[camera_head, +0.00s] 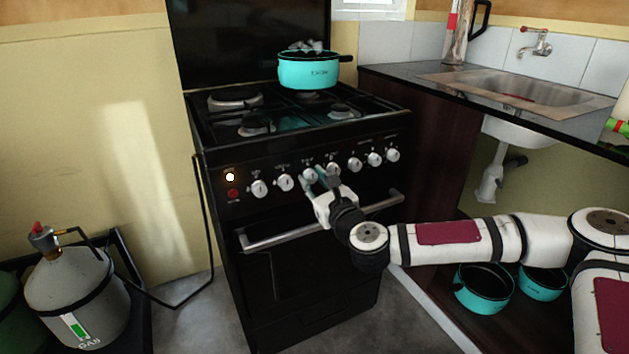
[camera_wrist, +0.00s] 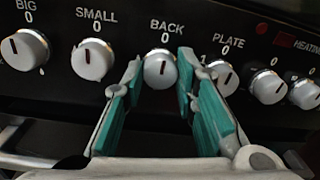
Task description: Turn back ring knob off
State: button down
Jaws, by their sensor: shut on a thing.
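The back ring knob (camera_wrist: 160,71) is a round white knob under the label "BACK" and a 0 in the wrist view. Its dark pointer mark looks close to upright, but its exact angle is hard to tell. My gripper (camera_wrist: 160,68) has its teal-padded fingers on the left and right sides of this knob and is shut on it. In the head view my gripper (camera_head: 316,180) is at the stove's front panel, at the third knob from the left, and partly covers it. The black stove (camera_head: 290,285) stands against the wall.
Close beside are the small ring knob (camera_wrist: 92,60) on the left and the plate knob (camera_wrist: 224,78) on the right. The oven handle (camera_head: 285,237) runs below. A teal pot (camera_head: 308,72) stands on the hob. A gas cylinder (camera_head: 78,290) stands left on the floor.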

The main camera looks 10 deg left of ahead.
dwell(0.3)
jog(key=c, duration=1.3)
grip_release()
jog(key=v, duration=1.2)
